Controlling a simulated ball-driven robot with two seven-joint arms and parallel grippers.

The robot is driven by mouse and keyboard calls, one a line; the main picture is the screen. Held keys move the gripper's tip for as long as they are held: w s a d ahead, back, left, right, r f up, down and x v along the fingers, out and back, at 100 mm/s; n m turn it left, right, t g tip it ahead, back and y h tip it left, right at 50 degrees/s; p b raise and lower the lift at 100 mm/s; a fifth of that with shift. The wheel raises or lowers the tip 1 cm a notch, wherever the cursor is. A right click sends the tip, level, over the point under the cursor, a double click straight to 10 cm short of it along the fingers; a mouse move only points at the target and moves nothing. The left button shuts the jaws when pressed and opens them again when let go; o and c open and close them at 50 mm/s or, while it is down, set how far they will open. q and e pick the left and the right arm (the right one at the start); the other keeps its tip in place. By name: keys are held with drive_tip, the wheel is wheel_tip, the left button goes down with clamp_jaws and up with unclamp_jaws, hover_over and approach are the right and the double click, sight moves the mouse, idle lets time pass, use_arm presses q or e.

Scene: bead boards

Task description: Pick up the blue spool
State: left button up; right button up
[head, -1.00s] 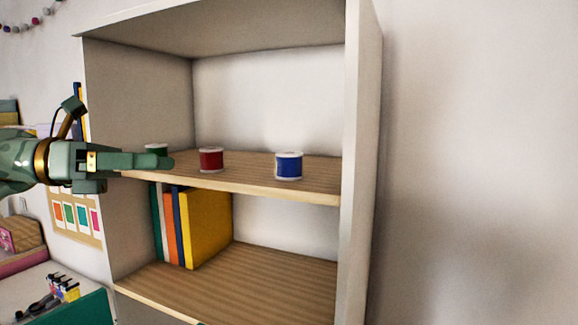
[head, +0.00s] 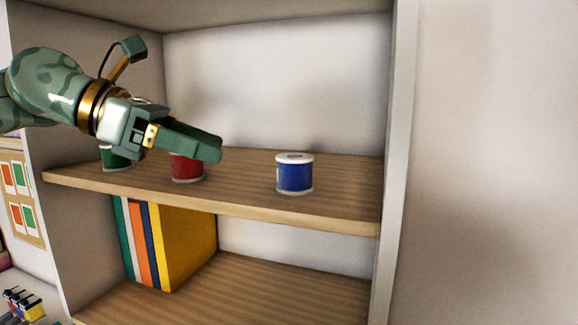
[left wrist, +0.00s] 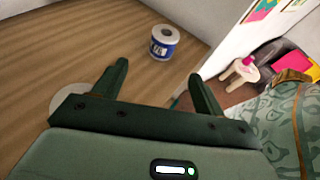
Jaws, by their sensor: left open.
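The blue spool (head: 294,174) has white ends and stands upright on the wooden shelf board (head: 235,195), right of the red spool (head: 187,167). In the left wrist view the blue spool (left wrist: 163,42) stands ahead of the fingertips. My left gripper (head: 213,149) is open and empty, in front of the red spool and partly covering it, to the left of the blue spool. Its two fingers (left wrist: 158,72) show apart in the left wrist view. A green spool (head: 115,158) stands at the left, partly hidden by my gripper. My right gripper is not in view.
Books, including a yellow one (head: 190,245), stand on the lower shelf. The right side panel (head: 398,150) of the shelf unit bounds the board, with free room between it and the blue spool. A pale round thing (left wrist: 70,98) is partly hidden behind my gripper.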

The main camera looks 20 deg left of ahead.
sight(293, 173)
use_arm(q)
drive_tip(key=x, duration=0.2)
drive_tip(key=p+x, duration=0.1)
drive_tip(key=x, duration=0.1)
drive_tip(key=shift+d, duration=0.5)
drive_tip(key=x, duration=0.2)
drive_tip(key=shift+w+f, duration=0.2)
drive_tip(key=shift+w, duration=0.2)
drive_tip(key=shift+w+d+f, duration=0.1)
drive_tip(key=shift+w+d, duration=0.05)
drive_tip(key=shift+d, duration=0.05)
drive_tip(key=d+p, duration=0.1)
drive_tip(key=w+d+f+p, duration=0.1)
drive_tip(key=d+p, duration=0.1)
drive_tip(key=d, duration=0.1)
drive_tip(key=shift+w+d+f, duration=0.1)
drive_tip(key=shift+w+f, duration=0.05)
drive_tip(key=shift+w+d+f, duration=0.25)
drive_tip(key=shift+w, duration=0.1)
drive_tip(key=shift+s+a, duration=0.15)
drive_tip(key=shift+s, duration=0.05)
drive_tip(key=c, duration=1.1)
drive_tip(key=shift+w, duration=0.1)
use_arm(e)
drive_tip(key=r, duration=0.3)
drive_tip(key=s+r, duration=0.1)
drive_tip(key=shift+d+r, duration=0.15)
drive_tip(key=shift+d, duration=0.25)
